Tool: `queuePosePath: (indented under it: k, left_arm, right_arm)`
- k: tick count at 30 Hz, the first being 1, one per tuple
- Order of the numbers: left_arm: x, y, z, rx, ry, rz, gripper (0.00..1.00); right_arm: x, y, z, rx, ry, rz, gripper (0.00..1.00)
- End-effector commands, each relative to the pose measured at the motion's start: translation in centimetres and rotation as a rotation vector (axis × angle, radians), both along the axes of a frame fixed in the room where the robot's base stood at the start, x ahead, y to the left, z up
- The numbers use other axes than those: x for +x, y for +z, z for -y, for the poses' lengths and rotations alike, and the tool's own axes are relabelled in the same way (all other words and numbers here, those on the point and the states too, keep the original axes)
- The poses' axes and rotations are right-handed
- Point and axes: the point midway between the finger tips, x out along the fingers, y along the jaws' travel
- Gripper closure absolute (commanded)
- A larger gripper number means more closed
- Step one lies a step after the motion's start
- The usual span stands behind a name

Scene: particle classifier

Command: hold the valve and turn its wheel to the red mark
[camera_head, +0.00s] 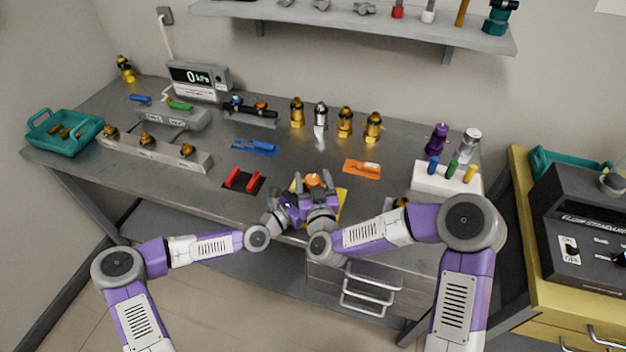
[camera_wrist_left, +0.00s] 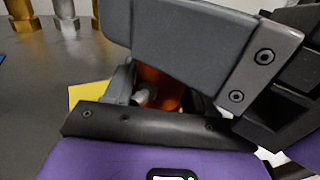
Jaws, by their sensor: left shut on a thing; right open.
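A valve with an orange wheel (camera_head: 313,180) is at the front middle of the bench, over a yellow mat (camera_head: 342,203). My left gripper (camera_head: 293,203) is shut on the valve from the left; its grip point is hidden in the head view. My right gripper (camera_head: 318,192) is open, close beside the wheel on the right; I cannot tell whether it touches. In the left wrist view, an orange part (camera_wrist_left: 163,88) and a small metal stem show between dark gripper parts, which hide most of the valve. I cannot make out a red mark on it.
A white block (camera_head: 446,179) with coloured pegs stands at the right. Several brass and silver fittings stand behind. The bench's front edge is close under both grippers.

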Motion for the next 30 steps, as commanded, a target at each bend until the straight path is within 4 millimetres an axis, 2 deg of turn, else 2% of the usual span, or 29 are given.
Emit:
queuePosePath:
  k: [6, 16, 30]
  left_arm:
    - [-0.03, -0.12, 0.01, 0.001, -0.001, -0.002, 1.00]
    - [-0.02, -0.11, 0.01, 0.001, -0.001, -0.002, 1.00]
    - [-0.03, -0.10, 0.01, 0.001, -0.001, -0.001, 1.00]
  right_arm:
    - [0.01, -0.01, 0.00, 0.000, 0.000, 0.000, 0.31]
    - [-0.01, 0.00, -0.01, 0.000, 0.000, 0.000, 0.81]
    - [-0.01, 0.04, -0.06, 0.000, -0.137, 0.001, 0.82]
